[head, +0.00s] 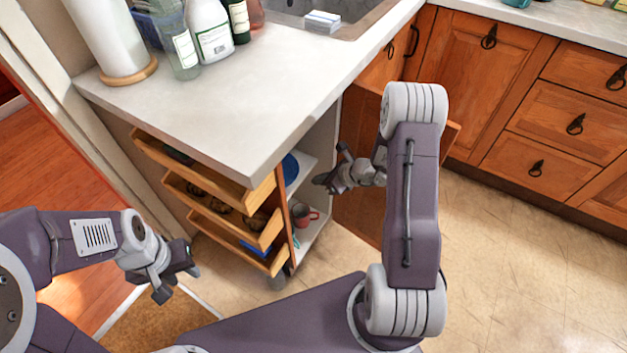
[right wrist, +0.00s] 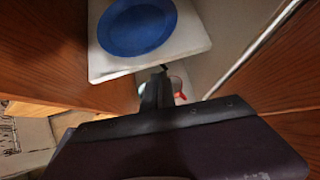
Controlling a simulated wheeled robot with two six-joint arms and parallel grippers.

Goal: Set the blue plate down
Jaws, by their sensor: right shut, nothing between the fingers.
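The blue plate (right wrist: 138,27) lies flat on a white upper shelf (right wrist: 105,73) inside the cabinet under the counter. In the head view only part of the plate (head: 290,169) shows past the counter corner. My right gripper (head: 322,181) is in front of the cabinet opening, shut and empty, apart from the plate. In the right wrist view its fingers (right wrist: 158,85) show in front of the shelf's edge. My left gripper (head: 177,283) is at lower left, away from the plate, with its fingers apart and nothing between them.
A red mug (head: 304,214) stands on the lower shelf. Pulled-out wooden drawers (head: 225,215) are left of the opening, and an open cabinet door (head: 357,205) is right of it. Bottles (head: 210,30) and a paper roll (head: 108,40) stand on the counter (head: 270,85). The floor at right is clear.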

